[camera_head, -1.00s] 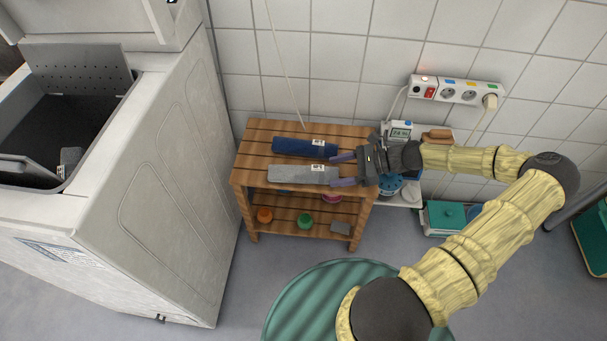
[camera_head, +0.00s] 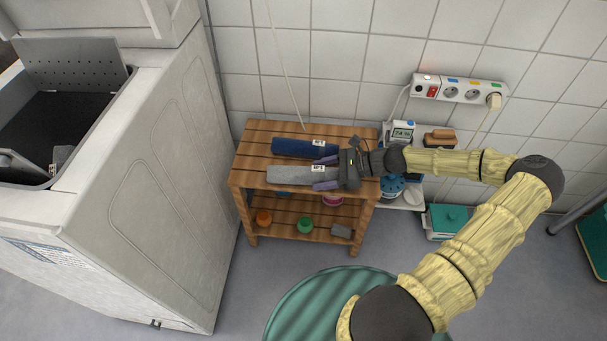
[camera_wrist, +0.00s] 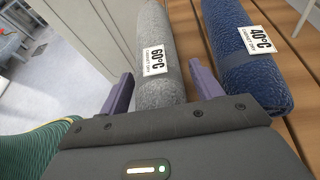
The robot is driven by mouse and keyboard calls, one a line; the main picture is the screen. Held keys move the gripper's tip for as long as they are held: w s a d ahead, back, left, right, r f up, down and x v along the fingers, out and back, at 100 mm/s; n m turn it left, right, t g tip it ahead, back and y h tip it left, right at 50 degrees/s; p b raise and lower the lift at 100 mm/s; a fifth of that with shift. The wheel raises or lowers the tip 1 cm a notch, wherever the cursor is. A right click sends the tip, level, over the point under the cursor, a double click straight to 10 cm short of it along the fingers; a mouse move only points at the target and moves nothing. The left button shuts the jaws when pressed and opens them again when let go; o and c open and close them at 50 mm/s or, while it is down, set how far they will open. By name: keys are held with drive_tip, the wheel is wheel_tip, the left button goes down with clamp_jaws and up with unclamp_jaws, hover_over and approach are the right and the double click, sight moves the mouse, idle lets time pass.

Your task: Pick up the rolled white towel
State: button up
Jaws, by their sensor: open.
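Two rolled towels lie side by side on the slatted wooden table (camera_head: 258,137). The nearer one is pale grey rather than clearly white (camera_head: 285,174), with a white 60°C tag; it also shows in the wrist view (camera_wrist: 155,45). The farther one is dark blue (camera_head: 290,146), with a 40°C tag, and it also shows in the wrist view (camera_wrist: 240,60). My gripper (camera_head: 317,173) is open at the right end of the grey roll. In the wrist view, the purple fingers (camera_wrist: 160,80) stand on either side of it, the right one between the two rolls. The grey roll's near end is hidden by my gripper.
A washing machine with its lid up (camera_head: 165,190) stands left of the table. The tiled wall with a power strip (camera_head: 458,90) is behind. A lower shelf holds small items, including a green one (camera_head: 305,225). A ribbed green round object (camera_head: 310,305) is in front.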

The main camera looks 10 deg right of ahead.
drive_tip(key=c, duration=0.8)
wheel_tip(320, 180, up, 10)
drive_tip(key=p, duration=0.4)
drive_tip(key=shift+r+p, duration=0.1)
drive_tip(key=shift+p, duration=0.3)
drive_tip(key=shift+c, duration=0.2)
